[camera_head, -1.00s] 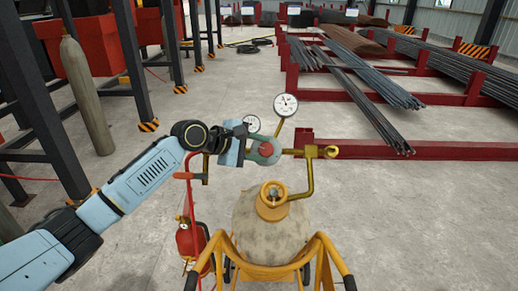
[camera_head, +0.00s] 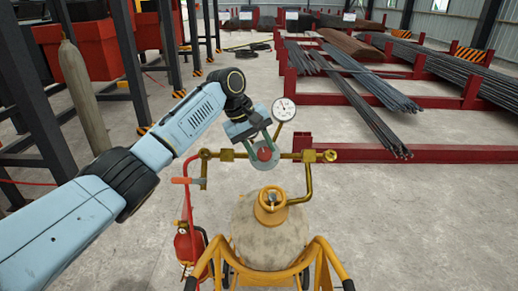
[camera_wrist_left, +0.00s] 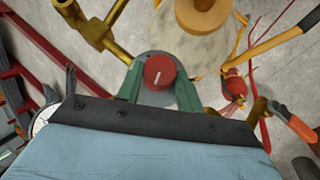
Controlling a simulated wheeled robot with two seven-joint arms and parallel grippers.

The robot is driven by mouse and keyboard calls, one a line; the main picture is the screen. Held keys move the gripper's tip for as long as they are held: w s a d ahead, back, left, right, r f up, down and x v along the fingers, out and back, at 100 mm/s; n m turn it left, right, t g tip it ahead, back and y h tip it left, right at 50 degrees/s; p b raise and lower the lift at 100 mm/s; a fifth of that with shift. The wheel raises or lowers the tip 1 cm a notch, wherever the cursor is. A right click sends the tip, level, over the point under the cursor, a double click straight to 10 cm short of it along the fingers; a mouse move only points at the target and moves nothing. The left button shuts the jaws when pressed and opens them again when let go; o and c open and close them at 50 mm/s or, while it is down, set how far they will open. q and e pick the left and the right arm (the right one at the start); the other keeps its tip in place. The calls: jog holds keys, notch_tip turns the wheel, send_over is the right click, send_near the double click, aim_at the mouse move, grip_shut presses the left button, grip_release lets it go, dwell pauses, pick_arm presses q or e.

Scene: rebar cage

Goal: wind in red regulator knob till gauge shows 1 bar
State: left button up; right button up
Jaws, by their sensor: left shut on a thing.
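The red regulator knob (camera_head: 265,154) sits on the brass pipework above the tank and faces me. In the left wrist view the knob (camera_wrist_left: 159,71) shows a pale line on its face. My left gripper (camera_head: 263,146) comes down on the knob from above, its green fingers (camera_wrist_left: 159,88) shut on either side of it. A round white gauge (camera_head: 284,110) stands just above and right of the knob; its dark needle is too small to read. In the left wrist view a gauge (camera_wrist_left: 46,116) is partly covered by my gripper. My right gripper is not in view.
A grey tank (camera_head: 270,240) with a yellow frame stands below the pipework. A red-orange lever (camera_head: 181,181) and a red cylinder (camera_head: 188,245) are at its left. Red racks with rebar (camera_head: 370,110) fill the right.

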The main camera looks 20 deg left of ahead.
pick_arm(q)
jog(key=shift+w+d+m+g+y, duration=0.15)
jog(key=shift+m+g+y, duration=0.2)
jog(key=shift+m+y, duration=0.25)
jog(key=shift+d+m+g+y, duration=0.15)
jog(key=shift+m+g+y, duration=0.2)
jog(key=shift+m+y, duration=0.25)
jog(key=o, duration=1)
jog(key=shift+r, duration=0.1)
jog(key=r, duration=0.4)
jog(key=a+r, duration=0.1)
jog(key=r, duration=0.3)
jog(key=a+r+b, duration=0.1)
jog(key=r, duration=0.4)
jog(key=shift+s, duration=0.3)
